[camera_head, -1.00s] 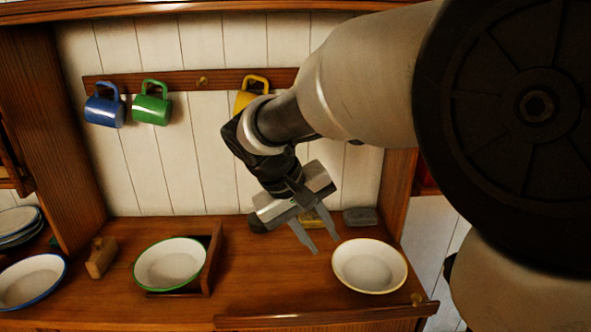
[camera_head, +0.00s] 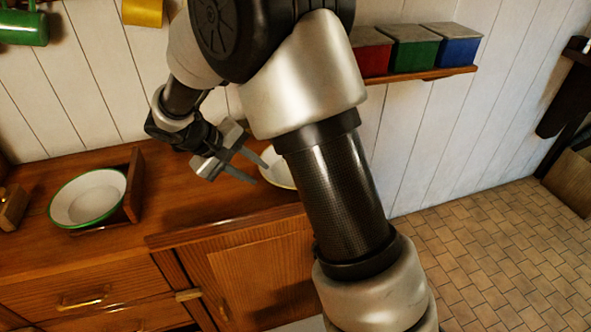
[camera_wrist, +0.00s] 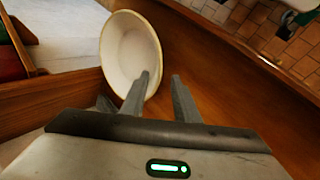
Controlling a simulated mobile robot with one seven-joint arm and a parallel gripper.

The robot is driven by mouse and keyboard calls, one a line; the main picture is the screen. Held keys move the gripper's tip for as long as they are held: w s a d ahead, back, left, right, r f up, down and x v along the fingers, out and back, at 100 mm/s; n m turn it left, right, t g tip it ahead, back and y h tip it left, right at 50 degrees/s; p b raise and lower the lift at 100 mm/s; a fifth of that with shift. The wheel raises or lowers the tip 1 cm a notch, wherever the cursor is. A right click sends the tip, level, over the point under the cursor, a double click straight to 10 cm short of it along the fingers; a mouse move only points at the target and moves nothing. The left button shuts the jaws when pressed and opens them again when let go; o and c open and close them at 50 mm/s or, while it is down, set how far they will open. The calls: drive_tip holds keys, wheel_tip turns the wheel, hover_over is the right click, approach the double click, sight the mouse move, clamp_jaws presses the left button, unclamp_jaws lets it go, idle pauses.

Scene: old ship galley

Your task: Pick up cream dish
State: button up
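The cream dish (camera_head: 279,172), a round shallow bowl with a yellowish rim, is on the wooden counter in the head view, largely hidden behind my arm. In the wrist view the dish (camera_wrist: 122,50) is at upper left, its pale inside visible. My gripper (camera_head: 259,174) is open, its two fingers apart and pointing toward the dish's left side. In the wrist view my gripper (camera_wrist: 160,75) has its left finger overlapping the dish's near rim and its right finger just outside it. Nothing is held. I cannot tell whether a finger touches the rim.
A green-rimmed white dish (camera_head: 88,198) sits to the left by a wooden divider (camera_head: 134,186). A wooden block (camera_head: 12,207) is at far left. Red, green and blue boxes (camera_head: 414,49) stand on a wall shelf. Tiled floor (camera_head: 490,245) is open at right.

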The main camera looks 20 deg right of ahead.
sight(266, 175)
drive_tip(key=shift+w+x, duration=0.15)
drive_tip(key=shift+x, duration=1.3)
drive_tip(key=shift+w+x, duration=0.2)
drive_tip(key=shift+x, duration=1.25)
drive_tip(key=shift+r, duration=0.2)
clamp_jaws()
